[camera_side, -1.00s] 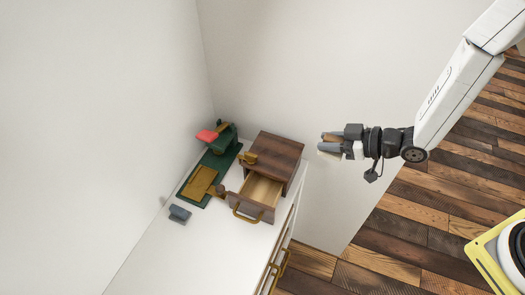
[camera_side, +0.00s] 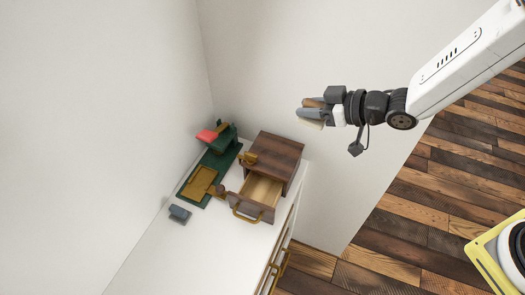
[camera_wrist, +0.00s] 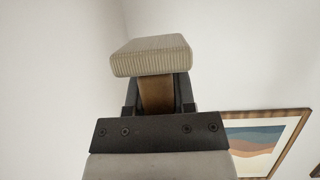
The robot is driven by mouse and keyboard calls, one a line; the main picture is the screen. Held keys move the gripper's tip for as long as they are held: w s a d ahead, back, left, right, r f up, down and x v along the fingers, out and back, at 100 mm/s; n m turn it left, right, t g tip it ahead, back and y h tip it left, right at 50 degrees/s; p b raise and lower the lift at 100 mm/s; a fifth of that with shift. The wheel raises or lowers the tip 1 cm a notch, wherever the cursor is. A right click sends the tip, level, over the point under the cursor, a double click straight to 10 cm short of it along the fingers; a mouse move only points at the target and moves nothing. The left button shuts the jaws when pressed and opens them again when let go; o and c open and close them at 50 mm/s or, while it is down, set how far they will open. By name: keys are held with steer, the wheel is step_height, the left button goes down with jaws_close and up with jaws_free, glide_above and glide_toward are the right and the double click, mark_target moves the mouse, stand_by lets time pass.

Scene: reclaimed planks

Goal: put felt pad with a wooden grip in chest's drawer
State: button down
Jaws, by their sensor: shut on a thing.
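The felt pad (camera_wrist: 150,56) is a cream, ribbed block with a brown wooden grip (camera_wrist: 156,95), seen in the wrist view. My gripper (camera_side: 312,112) is shut on the wooden grip. In the side view it is in the air, above and to the right of the chest. The chest (camera_side: 275,153) is a small dark wooden box on a white cabinet. Its drawer (camera_side: 262,191) is pulled out toward the front, and the bare light-wood inside shows. The drawer has a brass handle (camera_side: 245,215).
A green base with brass parts (camera_side: 200,182) and a red-topped piece (camera_side: 207,136) stands left of the chest. A grey block (camera_side: 180,214) lies on the white cabinet top (camera_side: 175,250). A framed picture (camera_wrist: 262,135) hangs on the wall.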

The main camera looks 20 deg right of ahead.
steer(key=s+a+r, duration=0.3)
steer(key=a+r, duration=0.1)
steer(key=r, duration=0.6)
steer(key=s+a+r, duration=0.4)
steer(key=r, duration=0.6)
steer(key=shift+a+r, duration=0.3)
steer(key=shift+r, duration=0.1)
steer(key=shift+s+a, duration=0.2)
steer(key=s+a, duration=0.4)
steer(key=a, duration=0.1)
steer(key=shift+s, duration=0.15)
steer(key=shift+d+f+h, duration=0.1)
steer(key=shift+h, duration=0.2)
